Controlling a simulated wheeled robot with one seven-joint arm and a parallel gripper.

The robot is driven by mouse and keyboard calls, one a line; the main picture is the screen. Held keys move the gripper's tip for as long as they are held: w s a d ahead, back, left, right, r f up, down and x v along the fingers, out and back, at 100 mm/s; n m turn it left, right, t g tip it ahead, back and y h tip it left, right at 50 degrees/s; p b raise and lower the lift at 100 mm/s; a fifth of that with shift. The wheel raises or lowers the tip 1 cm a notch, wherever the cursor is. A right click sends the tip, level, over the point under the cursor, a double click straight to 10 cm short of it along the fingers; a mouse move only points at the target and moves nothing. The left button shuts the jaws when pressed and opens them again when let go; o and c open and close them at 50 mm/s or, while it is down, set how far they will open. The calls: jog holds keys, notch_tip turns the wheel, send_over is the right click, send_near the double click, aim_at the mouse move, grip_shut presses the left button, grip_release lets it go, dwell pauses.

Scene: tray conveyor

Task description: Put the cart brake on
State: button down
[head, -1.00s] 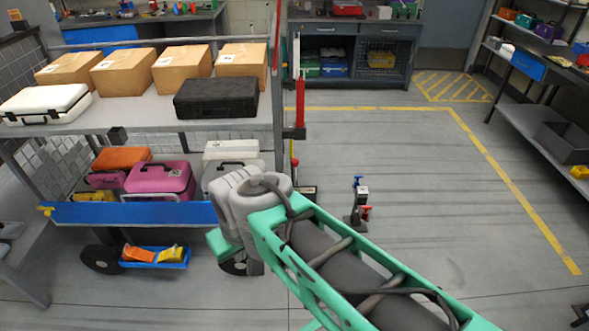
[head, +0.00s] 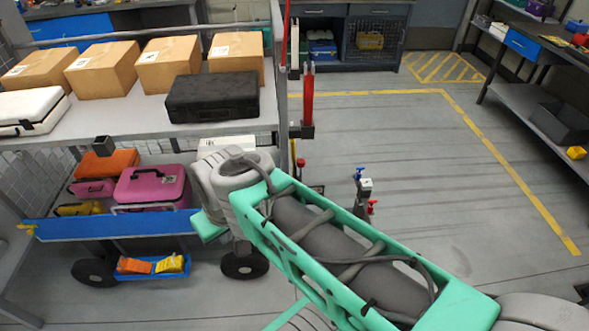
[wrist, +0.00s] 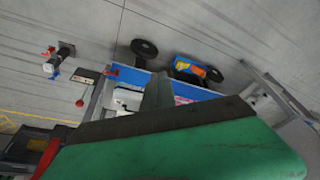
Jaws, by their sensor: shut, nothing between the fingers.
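The cart (head: 105,226) stands at the left, with a blue front rail along its lower shelf and dark wheels. A lever with a red ball knob (head: 300,162) stands at its right end, just beyond my arm. The wrist view also shows the red knob (wrist: 80,103) on a thin rod, left of the cart. I cannot tell from the frames whether this lever is the brake. My gripper (wrist: 158,82) is shut and empty in the wrist view, seen against the cart's lower shelf, apart from the red knob. In the head view my arm's end hides it.
A pink case (head: 152,187) is on the lower one. A small post with blue and red handles (head: 364,186) stands on the floor right of the cart. Open floor lies beyond it.

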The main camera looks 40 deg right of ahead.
jog(key=w+d+f+n+t+b, duration=0.35)
jog(key=w+d+f+b, duration=0.25)
jog(key=w+f+b, duration=0.35)
jog(key=w+d+f+n+t+b, duration=0.3)
jog(key=w+d+f+n+b, duration=0.25)
jog(key=w+f+b, duration=0.45)
jog(key=d+f+n+t+h+b, duration=0.15)
jog(key=d+f+t+b, duration=0.3)
jog(key=d+b, duration=0.6)
jog(key=s+d+f+n+t+h+b, duration=0.1)
jog(key=s+d+h+b, duration=0.1)
jog(key=d, duration=0.5)
jog(key=s+d+f+n+t+h+b, duration=0.1)
jog(key=s+d+h+b, duration=0.1)
jog(key=d, duration=0.6)
jog(key=shift+t+h+b, duration=0.3)
jog(key=shift+h+b, duration=0.25)
jog(key=shift+b, duration=0.25)
jog(key=shift+w+f, duration=0.1)
jog(key=shift+w, duration=0.05)
jog(key=b+x, duration=0.1)
jog(key=x, duration=0.8)
jog(key=shift+w, duration=0.4)
